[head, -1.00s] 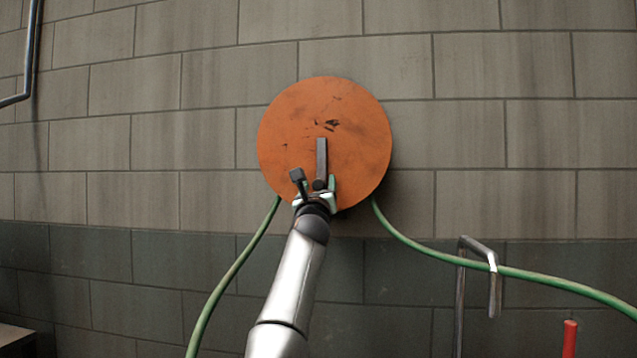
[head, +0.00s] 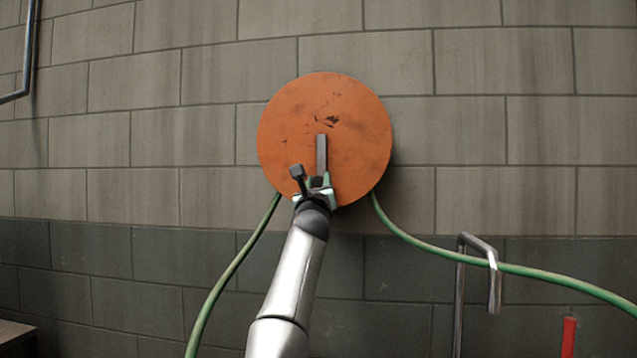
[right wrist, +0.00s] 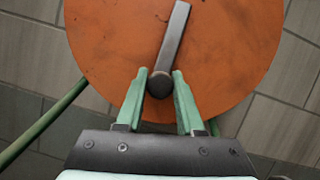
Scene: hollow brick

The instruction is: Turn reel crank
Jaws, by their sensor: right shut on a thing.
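A round orange reel (head: 300,125) is on the wall, with a dark grey crank arm (head: 321,150) pointing down from its middle. In the right wrist view, the crank arm (right wrist: 174,40) ends in a dark round knob (right wrist: 160,84). My right gripper (head: 320,181) is at the lower end of the crank. Its green fingers, also in the right wrist view (right wrist: 158,76), are shut on the crank knob, one on each side. In the head view the gripper hides the knob. My left gripper is not in view.
A green hose (head: 237,265) hangs from the reel's lower left and another length (head: 430,250) runs off to the right. A bent metal pipe (head: 480,250) and a red post (head: 568,337) stand at the lower right. The block wall (head: 520,190) is behind.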

